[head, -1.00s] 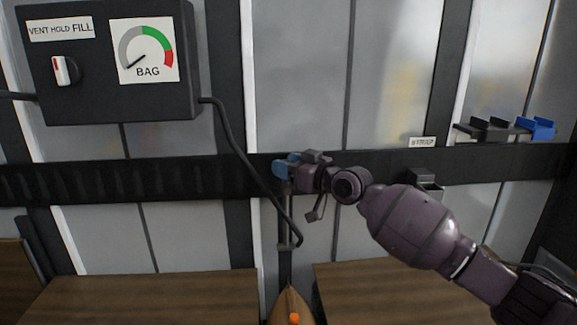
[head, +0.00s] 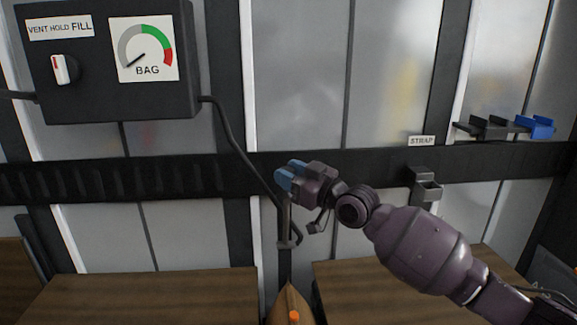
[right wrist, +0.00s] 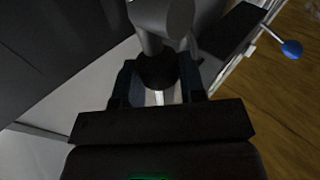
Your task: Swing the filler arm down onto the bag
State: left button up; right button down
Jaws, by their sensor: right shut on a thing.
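The filler arm (head: 285,222) shows in the head view as a slim grey upright piece with a black hose end beside it, just below my right gripper. The brown bag (head: 291,304) stands below it at the bottom edge, with an orange spot near its top; its lower part is out of view. My right gripper (head: 289,178), with blue fingers, is above the bag. In the right wrist view its dark fingers are shut on a black round knob (right wrist: 158,70) beneath a grey cylinder (right wrist: 160,18). My left gripper is not in view.
A black control box (head: 105,60) with a knob (head: 65,70) and a BAG gauge (head: 145,50) hangs upper left. Its hose (head: 235,145) runs down near my gripper. Brown panels (head: 140,300) flank the bag. A blue ball (right wrist: 291,49) shows in the right wrist view.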

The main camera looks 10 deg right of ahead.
jog(key=s+f+n+y+b, duration=0.1)
jog(key=s+f+n+y, duration=0.3)
jog(key=s, duration=0.5)
jog(key=shift+s+f+n+t, duration=0.2)
jog(key=shift+s+n+t, duration=0.1)
jog(key=shift+n, duration=0.2)
jog(key=c, duration=1.1)
grip_release()
jog(key=shift+o, duration=0.6)
jog(key=shift+w, duration=0.1)
